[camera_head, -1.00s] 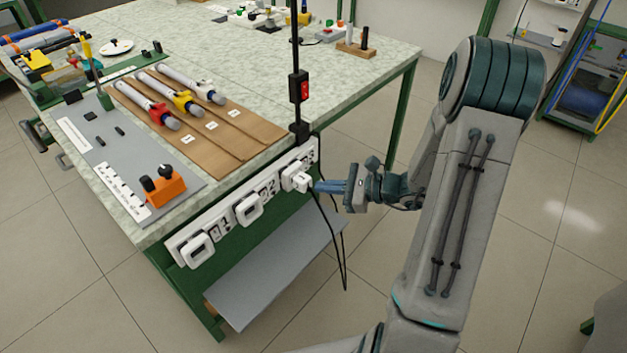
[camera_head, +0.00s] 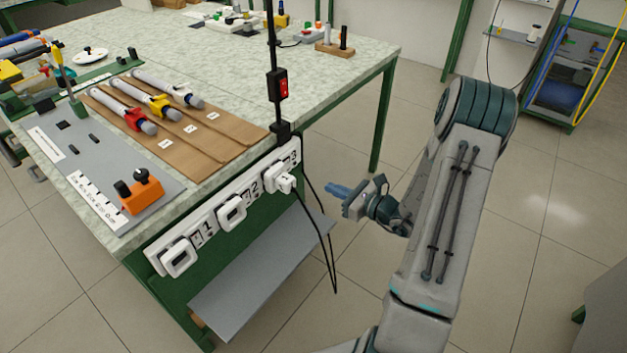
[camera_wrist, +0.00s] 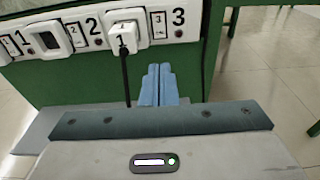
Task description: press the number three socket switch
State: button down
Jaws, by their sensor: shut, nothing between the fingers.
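The white socket strip (camera_head: 208,215) runs along the bench's front edge, numbered 1 to 3. At socket three, a white plug (camera_head: 284,182) marked 1 is seated; it also shows in the wrist view (camera_wrist: 122,38). Between that plug and the printed 3 is a small black-framed plate (camera_wrist: 158,24), which looks like the switch; its position is unclear. A dark red dot (camera_wrist: 179,33) sits under the 3. My gripper (camera_head: 332,189) is shut and empty, out in front and to the right of the plug, apart from it. Its blue fingers (camera_wrist: 158,84) point toward the strip, below the plate.
A black cable (camera_head: 331,260) hangs from the plug near my gripper. A black post with a red rocker switch (camera_head: 283,88) stands at the bench edge above socket three. A grey sloping shelf (camera_head: 265,270) lies below the strip.

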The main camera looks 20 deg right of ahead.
aim_at(289, 170)
jog(key=b+x, duration=0.1)
jog(key=x, duration=1.2)
jog(key=shift+w+a, duration=0.1)
jog(key=shift+w, duration=0.1)
